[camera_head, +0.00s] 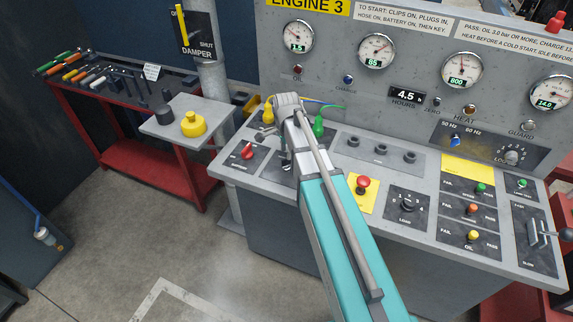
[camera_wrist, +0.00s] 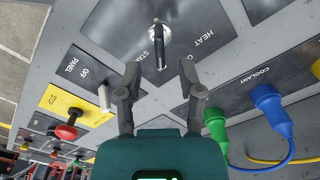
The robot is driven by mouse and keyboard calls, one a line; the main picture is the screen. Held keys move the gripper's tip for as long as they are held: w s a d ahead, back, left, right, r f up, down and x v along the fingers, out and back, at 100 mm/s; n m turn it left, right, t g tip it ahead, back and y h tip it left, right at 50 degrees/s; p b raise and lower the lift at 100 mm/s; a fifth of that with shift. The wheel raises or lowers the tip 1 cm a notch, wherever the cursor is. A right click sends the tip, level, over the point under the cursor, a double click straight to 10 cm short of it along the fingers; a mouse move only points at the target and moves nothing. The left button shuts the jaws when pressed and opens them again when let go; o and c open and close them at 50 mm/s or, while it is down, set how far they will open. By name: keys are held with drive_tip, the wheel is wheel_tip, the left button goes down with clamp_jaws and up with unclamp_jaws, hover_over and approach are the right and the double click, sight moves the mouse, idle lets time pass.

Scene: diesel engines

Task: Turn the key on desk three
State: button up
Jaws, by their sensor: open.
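The key (camera_wrist: 160,48) is in the wrist view, a dark upright stem in a bright round collar on a black plate marked HEAT and START. My gripper (camera_wrist: 160,72) is open, its two fingers on either side of the line to the key. The key shows just beyond the fingertips, with nothing between the fingers; I cannot tell the exact distance. In the head view my arm reaches over desk three (camera_head: 232,167), under the ENGINE 3 sign. The gripper itself is mostly hidden there behind the wrist. The key plate (camera_head: 272,172) is partly covered by my arm.
A pale toggle (camera_wrist: 104,98) marked PANEL and OFF and a red stop button (camera_wrist: 67,132) are left of my fingers. A green plug (camera_wrist: 215,124) and a blue coolant plug (camera_wrist: 272,108) stand at the right. A red switch (camera_head: 247,152) sits at the desk's left end.

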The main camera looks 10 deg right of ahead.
sight(286, 163)
drive_tip(key=shift+f+b, duration=2.05)
drive_tip(key=shift+f, duration=0.25)
clamp_jaws()
